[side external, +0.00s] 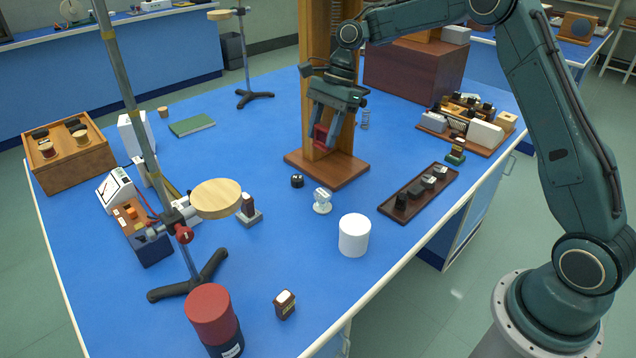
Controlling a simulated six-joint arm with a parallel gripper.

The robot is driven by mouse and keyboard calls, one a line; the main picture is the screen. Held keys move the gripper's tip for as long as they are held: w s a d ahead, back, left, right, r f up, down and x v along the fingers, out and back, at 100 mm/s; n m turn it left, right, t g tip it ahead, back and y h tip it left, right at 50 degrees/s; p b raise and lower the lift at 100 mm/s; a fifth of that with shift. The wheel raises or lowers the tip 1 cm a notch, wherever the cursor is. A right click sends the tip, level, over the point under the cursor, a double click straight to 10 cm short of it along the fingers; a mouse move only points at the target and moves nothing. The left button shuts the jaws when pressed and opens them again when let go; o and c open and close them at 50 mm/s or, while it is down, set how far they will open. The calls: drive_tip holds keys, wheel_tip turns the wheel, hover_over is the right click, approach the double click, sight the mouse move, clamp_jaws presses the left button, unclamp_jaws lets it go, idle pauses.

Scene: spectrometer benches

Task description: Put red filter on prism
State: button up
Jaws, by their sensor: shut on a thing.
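My gripper (329,122) points down in front of the wooden post, with its jaws shut on a small dark red block, which looks like the red filter (320,134). The filter is held well above the blue bench top, over the wooden base of the post. A small whitish, clear-looking piece (322,201) stands on the bench below and in front of the gripper. It may be the prism, but it is too small to tell. The filter and this piece are clearly apart. The fingers partly cover the filter.
A wooden post base (328,172) stands behind the whitish piece, and a small black knob (297,181) lies beside it. A white cylinder (354,236) and a dark tray (441,192) of blocks stand to the right. A stand with a round wooden plate (216,199) is left.

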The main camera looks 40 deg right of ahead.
drive_tip(key=shift+f, duration=6.5)
drive_tip(key=shift+f, duration=0.15)
drive_tip(key=o, duration=1)
drive_tip(key=shift+c, duration=0.2)
drive_tip(key=shift+v, duration=0.8)
drive_tip(key=r, duration=0.7)
drive_tip(key=shift+d+r, duration=0.3)
drive_tip(key=shift+r, duration=0.5)
drive_tip(key=shift+r, duration=0.1)
